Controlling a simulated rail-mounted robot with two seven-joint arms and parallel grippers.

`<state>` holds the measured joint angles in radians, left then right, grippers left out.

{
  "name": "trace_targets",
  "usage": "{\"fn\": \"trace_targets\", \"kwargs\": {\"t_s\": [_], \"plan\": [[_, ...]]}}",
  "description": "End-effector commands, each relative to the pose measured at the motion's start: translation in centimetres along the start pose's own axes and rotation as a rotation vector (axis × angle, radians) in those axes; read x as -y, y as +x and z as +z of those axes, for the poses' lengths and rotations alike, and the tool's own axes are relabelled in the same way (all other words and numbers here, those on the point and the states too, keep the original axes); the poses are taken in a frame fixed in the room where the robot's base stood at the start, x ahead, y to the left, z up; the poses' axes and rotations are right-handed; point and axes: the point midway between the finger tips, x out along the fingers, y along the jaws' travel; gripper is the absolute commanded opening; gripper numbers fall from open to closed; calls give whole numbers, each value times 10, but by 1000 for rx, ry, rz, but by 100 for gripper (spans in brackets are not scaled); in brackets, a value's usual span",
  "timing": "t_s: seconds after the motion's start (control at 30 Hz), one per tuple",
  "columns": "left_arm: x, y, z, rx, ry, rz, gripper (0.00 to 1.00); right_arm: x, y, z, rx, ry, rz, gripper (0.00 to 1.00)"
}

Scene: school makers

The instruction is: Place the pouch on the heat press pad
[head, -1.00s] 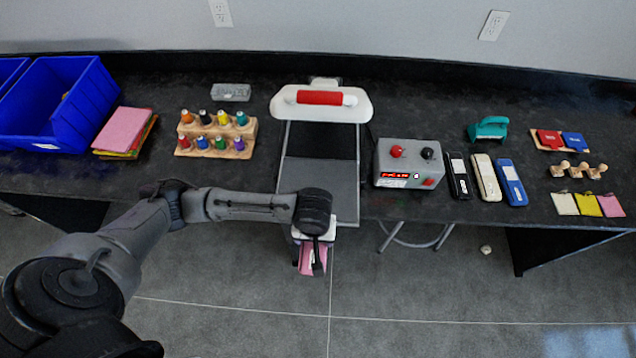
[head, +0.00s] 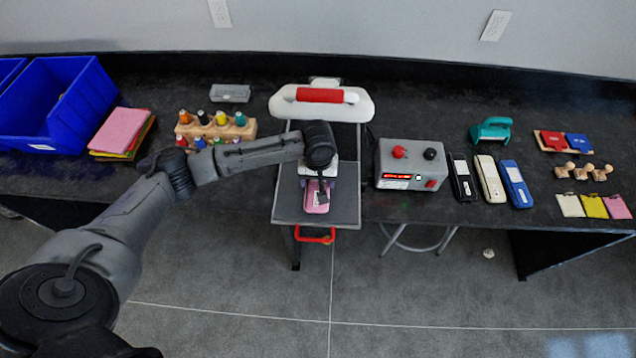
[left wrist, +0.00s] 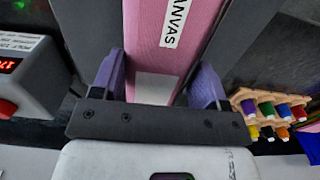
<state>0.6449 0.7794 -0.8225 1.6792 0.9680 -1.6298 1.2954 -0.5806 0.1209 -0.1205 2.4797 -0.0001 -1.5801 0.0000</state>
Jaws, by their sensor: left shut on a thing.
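The pouch (head: 317,196) is pink with a white label and shows below my left gripper in the head view. In the left wrist view the pouch (left wrist: 160,70) fills the space between the fingers, and its label reads CANVAS. My left gripper (head: 319,180) is shut on the pouch and holds it over the heat press pad (head: 344,205), a dark flat plate at the table's front edge. Whether the pouch touches the pad I cannot tell. The heat press's white upper part with a red handle (head: 320,96) stands raised behind. My right gripper is not in view.
A grey control box (head: 411,168) with a red display stands just right of the press. A wooden rack of coloured bottles (head: 240,131) is to the left, partly behind my arm. A red handle (head: 315,236) sits below the pad.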

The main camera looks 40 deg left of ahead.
Motion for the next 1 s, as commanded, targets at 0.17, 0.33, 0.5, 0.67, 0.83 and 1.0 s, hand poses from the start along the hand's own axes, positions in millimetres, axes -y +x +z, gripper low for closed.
{"fn": "trace_targets", "kwargs": {"t_s": [0.17, 0.33, 0.5, 0.67, 0.83, 1.0], "plan": [[0, 0, -10, -1, -1, 1, 45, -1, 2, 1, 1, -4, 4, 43], [0, 25, -8, 1, 0, -1, 45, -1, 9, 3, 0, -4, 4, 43], [0, 36, -8, 0, 1, 1, 45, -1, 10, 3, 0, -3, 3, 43], [0, 35, -8, -1, 1, 1, 45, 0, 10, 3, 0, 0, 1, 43], [0, 37, -8, 0, 1, 0, 45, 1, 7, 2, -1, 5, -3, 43], [0, 38, -8, -1, 1, 0, 82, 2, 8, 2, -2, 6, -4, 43]]}}
